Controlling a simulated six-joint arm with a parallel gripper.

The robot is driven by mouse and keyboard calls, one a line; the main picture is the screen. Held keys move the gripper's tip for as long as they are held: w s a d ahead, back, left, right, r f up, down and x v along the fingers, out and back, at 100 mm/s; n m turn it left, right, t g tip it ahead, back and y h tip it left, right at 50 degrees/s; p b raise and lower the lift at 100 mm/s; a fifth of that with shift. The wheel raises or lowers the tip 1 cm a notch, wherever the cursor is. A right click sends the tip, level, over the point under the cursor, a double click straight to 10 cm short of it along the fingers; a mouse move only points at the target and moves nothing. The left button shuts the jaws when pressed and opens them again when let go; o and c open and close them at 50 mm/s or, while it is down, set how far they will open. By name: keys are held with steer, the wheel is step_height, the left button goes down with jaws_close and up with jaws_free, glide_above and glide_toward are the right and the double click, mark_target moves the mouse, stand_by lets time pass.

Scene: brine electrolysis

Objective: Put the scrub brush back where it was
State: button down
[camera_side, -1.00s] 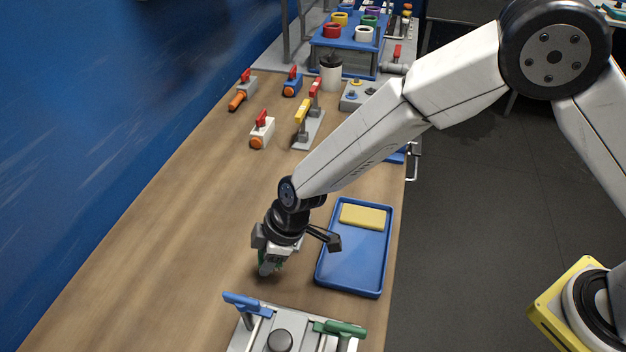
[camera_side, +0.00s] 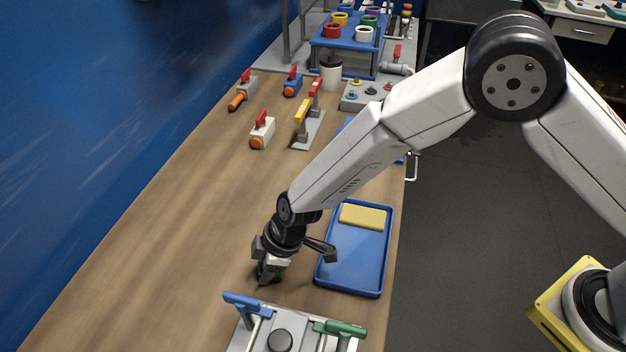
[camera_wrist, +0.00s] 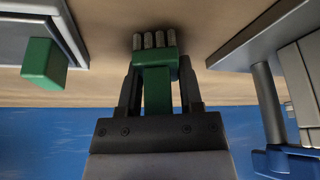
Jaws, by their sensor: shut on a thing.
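The green scrub brush is partly hidden by my gripper (camera_side: 267,271) in the side view. In the wrist view the brush (camera_wrist: 157,88) has a green handle and a head with pale bristles (camera_wrist: 153,40). My gripper (camera_wrist: 158,75) is shut on its handle, with one finger on each side. It holds the brush low over the wooden table, left of the blue tray (camera_side: 329,281). The bristles are close to the wood; I cannot tell whether they touch it. A yellow sponge (camera_side: 362,216) lies in the far part of the tray.
A stand with a blue handle (camera_side: 246,302) and a green handle (camera_side: 340,328) is just in front of my gripper. Several valves, including a white one (camera_side: 262,132), stand farther back. The wooden table (camera_side: 170,240) to the left is clear, up to the blue wall (camera_side: 90,130).

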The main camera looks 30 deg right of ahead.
steer(key=shift+f, duration=0.2)
steer(key=shift+c, duration=1.2)
jaws_free()
steer(key=shift+r, duration=0.2)
steer(key=v, duration=1.2)
